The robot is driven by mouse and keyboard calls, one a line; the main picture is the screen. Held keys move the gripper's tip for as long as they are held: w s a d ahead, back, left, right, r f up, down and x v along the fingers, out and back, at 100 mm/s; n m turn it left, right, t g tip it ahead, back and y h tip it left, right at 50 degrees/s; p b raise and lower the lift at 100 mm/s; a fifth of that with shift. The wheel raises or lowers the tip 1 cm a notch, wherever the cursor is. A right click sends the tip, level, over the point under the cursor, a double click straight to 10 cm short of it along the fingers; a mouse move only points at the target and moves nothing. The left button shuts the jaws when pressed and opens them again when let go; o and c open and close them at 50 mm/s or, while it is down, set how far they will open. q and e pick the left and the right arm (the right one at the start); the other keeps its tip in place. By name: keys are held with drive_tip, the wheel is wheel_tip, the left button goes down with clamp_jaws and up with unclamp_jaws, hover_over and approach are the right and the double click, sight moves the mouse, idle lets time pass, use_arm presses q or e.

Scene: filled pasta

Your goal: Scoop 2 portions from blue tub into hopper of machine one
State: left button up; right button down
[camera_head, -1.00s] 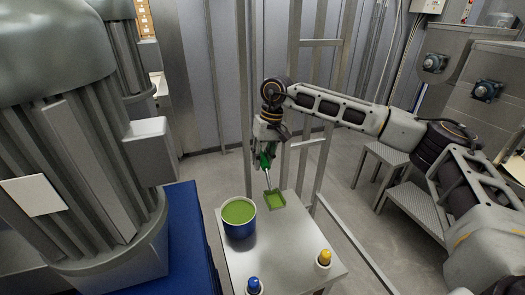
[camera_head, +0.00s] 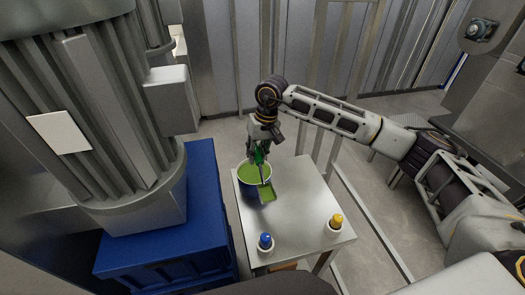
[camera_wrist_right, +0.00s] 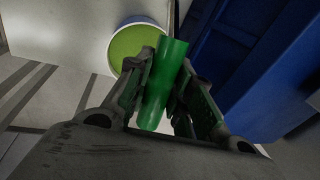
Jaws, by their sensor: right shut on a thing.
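The blue tub (camera_head: 246,189), filled with green filling (camera_head: 250,171), stands on the small metal table; it also shows in the wrist view (camera_wrist_right: 137,41). My right gripper (camera_head: 260,152) is above the tub, shut on the green handle (camera_wrist_right: 163,80) of a scoop. The square metal scoop (camera_head: 267,192) hangs below, at the tub's right front side, overlapping its rim in the picture. Green shows in the scoop. I cannot tell whether the scoop touches the tub. My left gripper is not in view. A hopper of machine one cannot be made out.
The metal table (camera_head: 300,205) also bears a blue-topped item (camera_head: 265,241) and a yellow-topped item (camera_head: 335,222), each in a white holder. A large grey machine (camera_head: 100,110) and a blue cabinet (camera_head: 205,215) stand left.

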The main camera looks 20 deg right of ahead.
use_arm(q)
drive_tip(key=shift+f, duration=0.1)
use_arm(e)
drive_tip(key=w+d+r+m+t+h, duration=0.2)
drive_tip(key=w+d+r+m, duration=0.2)
drive_tip(key=m, duration=0.7)
drive_tip(key=shift+w+d, duration=1.2)
drive_tip(key=shift+w, duration=1.2)
drive_tip(key=shift+r, duration=0.1)
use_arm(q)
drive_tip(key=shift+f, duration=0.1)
use_arm(e)
drive_tip(key=shift+f, duration=0.2)
